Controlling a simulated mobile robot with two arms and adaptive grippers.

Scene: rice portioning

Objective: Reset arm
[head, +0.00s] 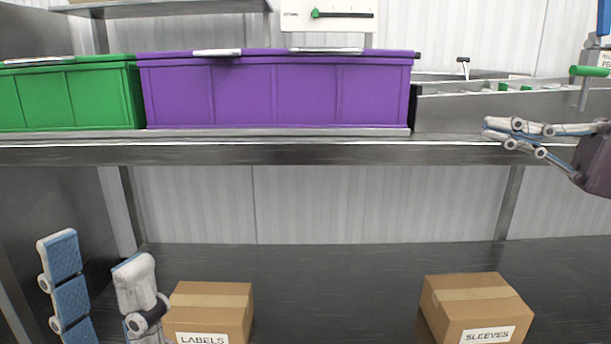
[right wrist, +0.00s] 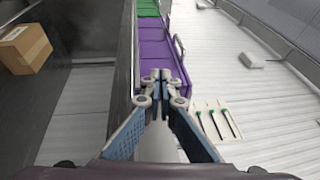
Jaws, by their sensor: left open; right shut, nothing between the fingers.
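My left gripper (head: 97,268) is at the lower left of the head view, upright, with its two fingers spread apart and nothing between them. It is in front of the lower shelf, to the left of the labels box. My right gripper (head: 488,130) comes in from the right edge of the head view, pointing left at the height of the upper shelf's front edge. Its fingertips meet with nothing between them, as the right wrist view also shows (right wrist: 161,78).
A purple bin (head: 280,95) and a green bin (head: 70,98) stand on the upper shelf (head: 250,153). Cardboard boxes labelled LABELS (head: 212,305) and SLEEVES (head: 478,302) sit on the lower shelf (head: 330,275), with bare surface between them.

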